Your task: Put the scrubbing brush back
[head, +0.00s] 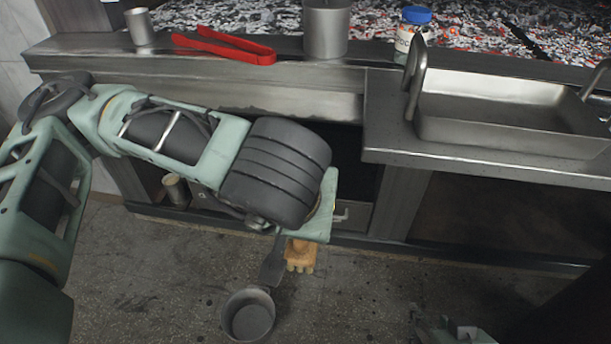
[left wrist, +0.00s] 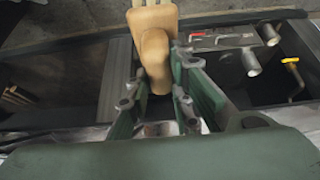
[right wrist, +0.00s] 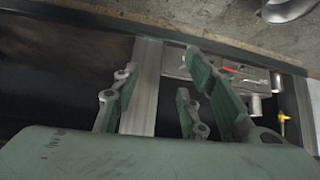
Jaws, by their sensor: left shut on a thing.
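The scrubbing brush (head: 300,255) is a pale wooden block showing just below my left gripper in the head view. In the left wrist view the brush (left wrist: 155,45) sits between the fingers of my left gripper (left wrist: 158,98), which is shut on it. Its far end points away from the palm. In the head view the wrist and palm hide most of the grip. My right gripper (right wrist: 158,95) is open and empty in its wrist view, pointed at the lower front of the grill counter. Only a little of it shows at the bottom edge of the head view.
A metal pan with a handle (head: 248,315) is below my left gripper. Above, the counter ledge holds red tongs (head: 225,45), metal cups (head: 326,30) and a blue-lidded jar (head: 414,28). A deep metal tray (head: 500,128) stands on the right shelf. Metal fittings (left wrist: 225,45) are under the counter.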

